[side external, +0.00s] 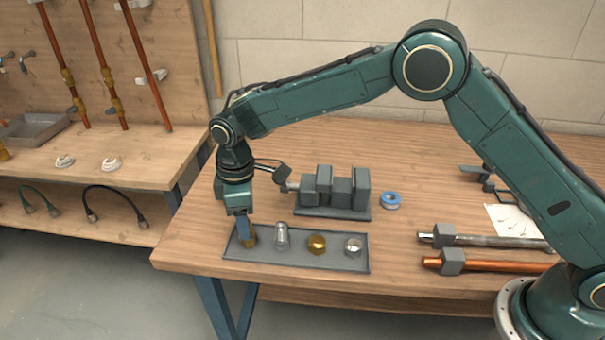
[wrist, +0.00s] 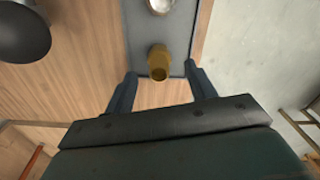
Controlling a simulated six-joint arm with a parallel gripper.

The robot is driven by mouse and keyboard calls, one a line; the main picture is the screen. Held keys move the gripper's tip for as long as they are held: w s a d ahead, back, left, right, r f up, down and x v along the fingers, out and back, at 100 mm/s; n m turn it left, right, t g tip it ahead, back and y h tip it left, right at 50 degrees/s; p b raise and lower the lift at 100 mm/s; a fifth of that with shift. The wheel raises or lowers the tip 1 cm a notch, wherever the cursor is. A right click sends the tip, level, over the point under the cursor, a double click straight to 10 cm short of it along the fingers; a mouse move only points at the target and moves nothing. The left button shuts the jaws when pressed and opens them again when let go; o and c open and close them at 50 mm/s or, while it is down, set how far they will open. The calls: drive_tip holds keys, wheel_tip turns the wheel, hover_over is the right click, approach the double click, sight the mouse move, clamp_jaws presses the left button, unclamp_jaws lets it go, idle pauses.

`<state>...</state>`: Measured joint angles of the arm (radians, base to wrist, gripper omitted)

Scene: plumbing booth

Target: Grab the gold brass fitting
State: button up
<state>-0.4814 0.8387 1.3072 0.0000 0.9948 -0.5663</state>
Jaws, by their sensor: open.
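A gold brass fitting (side external: 250,241) stands at the left end of the grey tray (side external: 340,265) in the side external view, partly hidden by my gripper (side external: 243,232). In the wrist view the same fitting (wrist: 159,64) stands upright near the tray's end, between and slightly ahead of my open fingers (wrist: 160,72). The fingers straddle it with a gap on both sides, and nothing is held. A second, rounder gold brass piece (side external: 317,244) sits further right in the tray.
A tall silver fitting (side external: 282,236) stands beside the first brass one, and a short silver one (side external: 353,247) is at the tray's right. A grey vise-like block (side external: 335,190) stands behind. A blue tape roll (side external: 390,200) and clamped pipes (side external: 490,265) lie to the right.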

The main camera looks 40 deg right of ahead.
drive_tip(key=shift+f, duration=2.2)
drive_tip(key=c, duration=1.1)
drive_tip(key=shift+r, duration=0.1)
wheel_tip(320, 180, up, 20)
drive_tip(key=shift+d, duration=0.1)
